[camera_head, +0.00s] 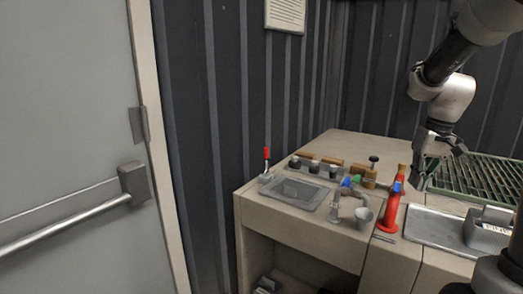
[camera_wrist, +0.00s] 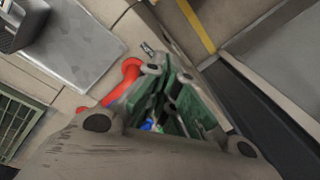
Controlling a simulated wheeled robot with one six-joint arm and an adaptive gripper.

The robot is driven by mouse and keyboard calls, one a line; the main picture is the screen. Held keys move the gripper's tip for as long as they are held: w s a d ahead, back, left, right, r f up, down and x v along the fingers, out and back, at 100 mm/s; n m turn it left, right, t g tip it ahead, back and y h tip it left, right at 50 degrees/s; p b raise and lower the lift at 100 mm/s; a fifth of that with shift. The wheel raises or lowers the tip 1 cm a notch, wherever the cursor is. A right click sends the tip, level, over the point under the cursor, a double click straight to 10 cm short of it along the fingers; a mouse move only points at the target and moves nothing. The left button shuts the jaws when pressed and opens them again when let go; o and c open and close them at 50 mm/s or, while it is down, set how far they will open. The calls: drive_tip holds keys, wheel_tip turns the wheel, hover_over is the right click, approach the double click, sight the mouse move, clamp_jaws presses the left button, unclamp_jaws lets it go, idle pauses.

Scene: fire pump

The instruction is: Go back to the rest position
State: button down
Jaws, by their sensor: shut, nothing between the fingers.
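My gripper (camera_head: 422,184) hangs with its fingers down, just right of the red pump part (camera_head: 392,207) on the counter. In the wrist view the dark green fingers of my gripper (camera_wrist: 172,92) lean together and hold nothing. The red part (camera_wrist: 126,76) shows beside and below them there, partly hidden by the gripper. A small blue spot shows behind the fingers.
The counter (camera_head: 340,150) carries a shallow tray (camera_head: 297,193), a red-tipped lever (camera_head: 266,155), a grey cup (camera_head: 364,216) and several small knobs. A metal tray (camera_head: 432,228) and green grating (camera_head: 485,175) lie at right. A door (camera_head: 70,120) stands at left.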

drive_tip(key=s+a+r+t, duration=0.2)
drive_tip(key=s+a+r, duration=0.1)
drive_tip(key=s, duration=0.7)
drive_tip(key=s+a+r+t+h, duration=0.1)
drive_tip(key=s+a+r+t, duration=0.1)
drive_tip(key=s, duration=0.8)
drive_tip(key=shift+a+r, duration=0.45)
drive_tip(key=shift+s+d, duration=0.1)
